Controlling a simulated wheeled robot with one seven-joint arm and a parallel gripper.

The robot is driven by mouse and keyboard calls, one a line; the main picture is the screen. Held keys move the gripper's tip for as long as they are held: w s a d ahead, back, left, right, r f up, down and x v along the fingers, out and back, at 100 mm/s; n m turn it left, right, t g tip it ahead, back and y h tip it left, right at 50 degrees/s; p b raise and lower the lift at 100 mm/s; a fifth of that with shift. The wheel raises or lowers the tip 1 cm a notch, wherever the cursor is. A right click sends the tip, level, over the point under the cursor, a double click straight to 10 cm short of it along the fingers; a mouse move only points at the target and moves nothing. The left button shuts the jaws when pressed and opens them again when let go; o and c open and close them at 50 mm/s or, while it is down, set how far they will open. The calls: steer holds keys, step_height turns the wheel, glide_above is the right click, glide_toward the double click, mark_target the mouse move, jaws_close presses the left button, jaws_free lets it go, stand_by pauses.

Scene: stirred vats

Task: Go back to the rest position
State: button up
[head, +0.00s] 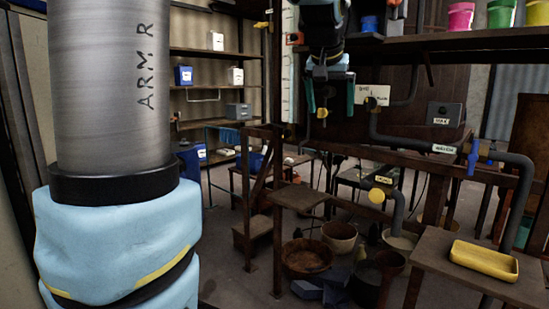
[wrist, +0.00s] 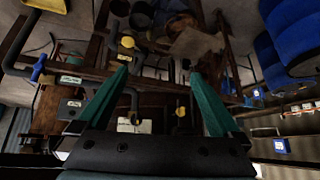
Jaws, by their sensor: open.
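My gripper (head: 331,112) hangs pointing down at the top middle of the head view, in front of the dark vat wall and above the workbench area. Its two teal fingers are spread apart, and I see nothing held between them. In the wrist view the open fingers (wrist: 158,72) frame pipes and the wooden stand, with clear space between the tips. My upper arm, marked ARM R, fills the left of the head view and hides what is behind it.
A yellow tray (head: 484,261) sits on a small stand at right. Dark pipes with a blue valve handle (head: 473,160) run beside it. Bowls (head: 307,258) and buckets crowd the floor below. A shelf with colored buckets (head: 461,16) is upper right; shelves with boxes (head: 183,75) stand behind.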

steer(key=s+a+f+n+g+y, duration=0.1)
steer(key=s+a+f, duration=0.1)
steer(key=a+f, duration=0.45)
steer(key=s+a+f+n+g+y, duration=0.15)
steer(key=a+f, duration=0.25)
steer(key=f, duration=0.6)
steer(key=s+a+f+n+g, duration=0.1)
steer(key=s+a+f+g, duration=0.1)
steer(key=s+a+f, duration=0.7)
step_height(320, 180, down, 4)
steer(key=s, duration=0.2)
steer(key=shift+s+a, duration=0.2)
steer(key=shift+s, duration=0.2)
steer(key=shift+g, duration=0.25)
steer(key=shift+c, duration=0.4)
